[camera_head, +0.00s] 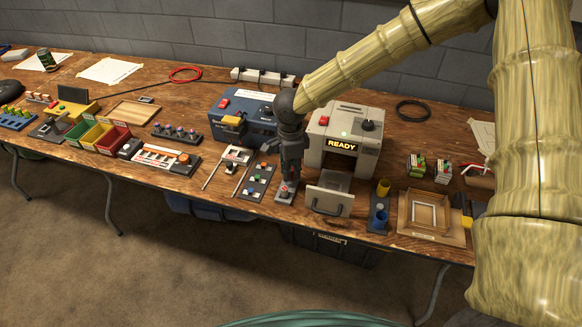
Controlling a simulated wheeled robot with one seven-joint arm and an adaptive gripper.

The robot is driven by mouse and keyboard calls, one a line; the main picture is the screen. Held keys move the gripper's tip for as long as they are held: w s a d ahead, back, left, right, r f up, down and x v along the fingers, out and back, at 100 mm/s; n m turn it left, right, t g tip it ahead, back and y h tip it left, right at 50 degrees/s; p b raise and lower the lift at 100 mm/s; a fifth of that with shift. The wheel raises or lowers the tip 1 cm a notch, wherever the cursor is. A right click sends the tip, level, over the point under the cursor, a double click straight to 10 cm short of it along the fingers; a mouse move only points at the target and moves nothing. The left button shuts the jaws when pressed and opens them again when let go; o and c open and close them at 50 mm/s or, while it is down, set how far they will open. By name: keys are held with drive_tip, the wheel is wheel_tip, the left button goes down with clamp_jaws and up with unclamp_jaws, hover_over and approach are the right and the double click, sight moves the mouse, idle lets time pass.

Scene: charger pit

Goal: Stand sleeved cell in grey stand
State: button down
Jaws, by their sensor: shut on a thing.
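My gripper (288,181) points straight down in front of the table's middle, between a control panel and the READY machine. It is shut on a small, pale and reddish piece (286,189), which I take for the sleeved cell; the fingers hide much of it. Directly below it is a small grey base (283,198) at the table's front, which I take for the grey stand. The piece is at or just above this base; I cannot tell whether it touches.
The pale machine (315,155) reading READY stands close right, its front flap (329,202) lowered. A blue machine (232,106) stands behind left. A panel with coloured buttons (258,180) lies left.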

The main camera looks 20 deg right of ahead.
drive_tip(key=shift+f+p, duration=0.55)
drive_tip(key=shift+f, duration=0.5)
idle(1.6)
drive_tip(key=c, duration=1.3)
unclamp_jaws()
drive_tip(key=shift+r, duration=0.1)
drive_tip(key=shift+r+p, duration=3.45)
drive_tip(key=shift+p, duration=0.55)
